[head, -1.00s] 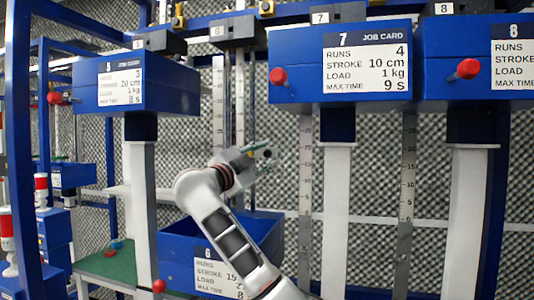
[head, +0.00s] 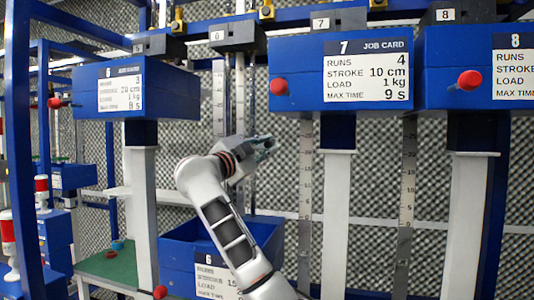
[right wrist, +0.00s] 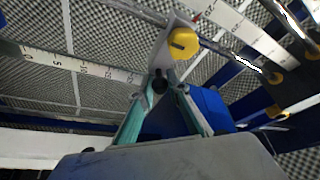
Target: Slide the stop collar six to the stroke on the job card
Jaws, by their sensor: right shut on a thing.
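My right gripper (head: 268,143) is raised in front of the station 6 rods in the head view. In the right wrist view its two greenish fingers (right wrist: 160,88) are shut on a small dark stub at the near end of a pale grey plate. I take this plate with its yellow knob (right wrist: 183,43) to be stop collar six (right wrist: 166,48). The station 6 scale (head: 219,95) stands upright behind the gripper. The station 6 job card (head: 213,280) is on the low blue bin and reads stroke 15, its unit hidden by my arm. My left gripper is out of view.
The blue station 7 box (head: 295,95) with a red knob hangs right of my gripper, and the station 8 box (head: 445,60) beyond it. Another blue box (head: 160,92) is at left. White columns (head: 337,210) stand between. The blue bin (head: 265,228) is below the gripper.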

